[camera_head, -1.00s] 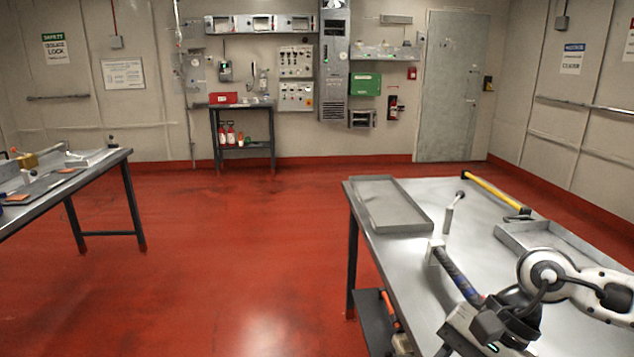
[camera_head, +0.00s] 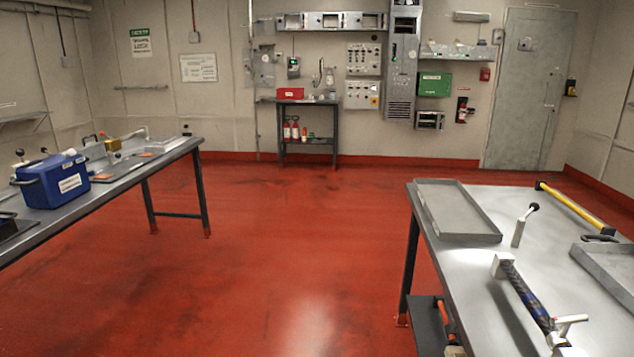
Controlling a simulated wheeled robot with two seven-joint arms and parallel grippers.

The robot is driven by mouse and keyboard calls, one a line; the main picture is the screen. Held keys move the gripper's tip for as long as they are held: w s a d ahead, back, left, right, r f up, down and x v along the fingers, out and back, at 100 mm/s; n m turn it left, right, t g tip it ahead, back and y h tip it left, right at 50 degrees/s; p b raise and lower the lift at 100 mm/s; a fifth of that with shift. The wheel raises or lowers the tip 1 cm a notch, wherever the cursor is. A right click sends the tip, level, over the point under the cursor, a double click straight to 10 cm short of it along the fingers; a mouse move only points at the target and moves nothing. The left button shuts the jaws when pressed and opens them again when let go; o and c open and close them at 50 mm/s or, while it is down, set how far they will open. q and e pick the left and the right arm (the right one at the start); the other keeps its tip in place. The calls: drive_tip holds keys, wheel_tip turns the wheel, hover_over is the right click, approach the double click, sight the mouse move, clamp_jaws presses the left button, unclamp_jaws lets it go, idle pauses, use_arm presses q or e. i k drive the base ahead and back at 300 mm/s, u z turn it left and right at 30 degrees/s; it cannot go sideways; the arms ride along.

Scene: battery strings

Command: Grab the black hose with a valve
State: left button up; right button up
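A dark hose (camera_head: 526,295) with blue-looking marks lies on the metal table at the lower right. It has a pale metal fitting at its far end and a valve (camera_head: 568,322) with a light handle at its near end. The nearest part of the valve is close to the bottom edge of the view. Neither of my grippers is in view.
The right table (camera_head: 470,260) also bears a grey tray (camera_head: 455,237), an upright lever with a black knob (camera_head: 525,223), a yellow bar (camera_head: 573,207) and another tray (camera_head: 610,262). A left table (camera_head: 110,188) holds a blue box (camera_head: 52,182). Red floor (camera_head: 270,250) between is clear.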

sight(502, 267)
drive_tip(key=u, duration=0.4)
drive_tip(key=i, duration=2.35)
drive_tip(key=z, duration=1.9)
